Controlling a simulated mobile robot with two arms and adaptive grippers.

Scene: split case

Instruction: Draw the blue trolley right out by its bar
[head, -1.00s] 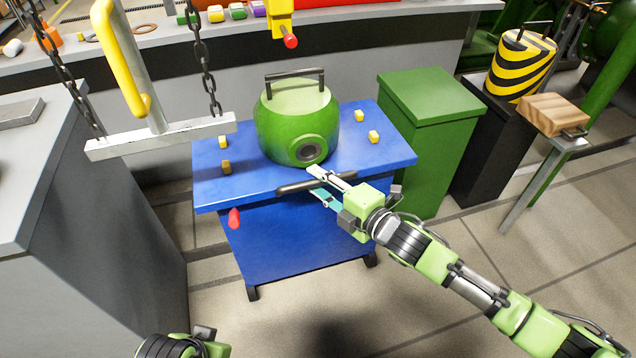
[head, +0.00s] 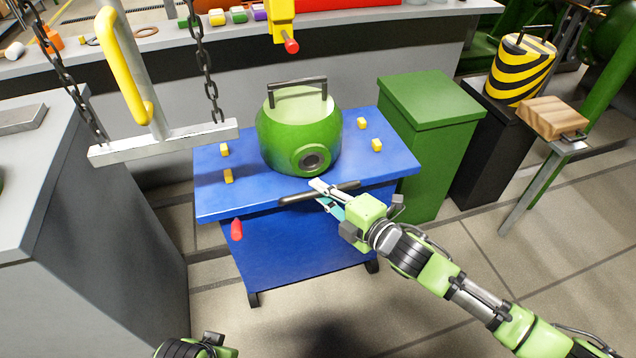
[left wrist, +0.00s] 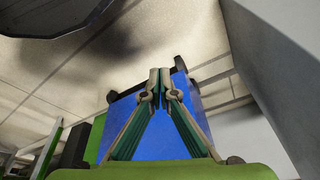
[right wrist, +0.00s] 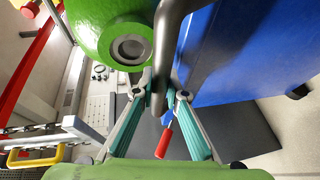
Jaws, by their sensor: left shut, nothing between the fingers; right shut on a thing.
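The blue trolley (head: 300,245) stands between the grey bench and a green cabinet, with a green rounded housing (head: 300,140) on its top. Its dark bar (head: 297,198) runs along the near edge. My right gripper (head: 322,194) is shut on the bar around its middle; the bar (right wrist: 168,60) passes between the fingers in the right wrist view. My left gripper (left wrist: 165,75) is shut and empty, pointing toward the trolley's blue side (left wrist: 160,135); in the head view only part of the left arm shows at the bottom edge.
A chain-hung beam (head: 165,142) with a yellow handle hangs at the trolley's left. The green cabinet (head: 430,150) stands close at its right, and a grey cabinet (head: 90,240) at left. Yellow blocks (head: 376,145) sit on the trolley top. A red peg (head: 236,229) sticks out in front. Floor in front is clear.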

